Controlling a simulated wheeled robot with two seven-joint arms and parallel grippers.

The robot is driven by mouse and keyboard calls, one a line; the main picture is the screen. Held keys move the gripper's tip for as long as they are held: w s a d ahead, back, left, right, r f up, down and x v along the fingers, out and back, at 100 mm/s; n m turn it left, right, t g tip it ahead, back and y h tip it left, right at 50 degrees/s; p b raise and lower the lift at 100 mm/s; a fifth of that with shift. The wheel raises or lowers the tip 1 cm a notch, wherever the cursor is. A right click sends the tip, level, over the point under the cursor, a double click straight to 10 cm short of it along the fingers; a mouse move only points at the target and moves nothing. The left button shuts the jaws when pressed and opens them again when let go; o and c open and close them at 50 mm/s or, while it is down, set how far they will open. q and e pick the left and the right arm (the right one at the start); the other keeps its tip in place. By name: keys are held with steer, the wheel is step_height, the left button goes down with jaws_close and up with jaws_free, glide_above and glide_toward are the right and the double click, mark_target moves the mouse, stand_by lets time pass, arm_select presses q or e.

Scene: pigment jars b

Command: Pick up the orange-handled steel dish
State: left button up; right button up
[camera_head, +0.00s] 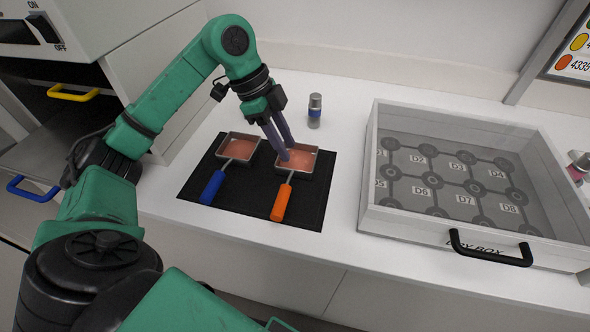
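The orange-handled steel dish (307,173) stands on a black mat (313,205). It is a square pan with salmon-coloured contents, and its orange handle (281,203) points toward the front. My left gripper (287,154) comes down from the upper left. Its two fingers look slightly apart, with the tips over the dish's back left part, partly hiding that rim. I cannot tell whether the tips touch the dish. Nothing shows held between them. My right gripper is not in view.
A similar dish (239,148) with a blue handle (212,187) stands close on the left. A small jar (315,110) stands behind the mat. A clear-lidded dry box (400,226) with a black handle is on the right. Bare counter lies between mat and box.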

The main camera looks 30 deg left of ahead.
mark_target(298, 167)
arm_select(q)
steer(key=p+x, duration=0.1)
steer(key=x, duration=0.6)
steer(key=shift+w+d+f, duration=0.1)
steer(key=shift+d+f, duration=0.05)
steer(key=shift+f, duration=0.15)
jaws_close()
steer(key=shift+r, duration=0.1)
stand_by(0.8)
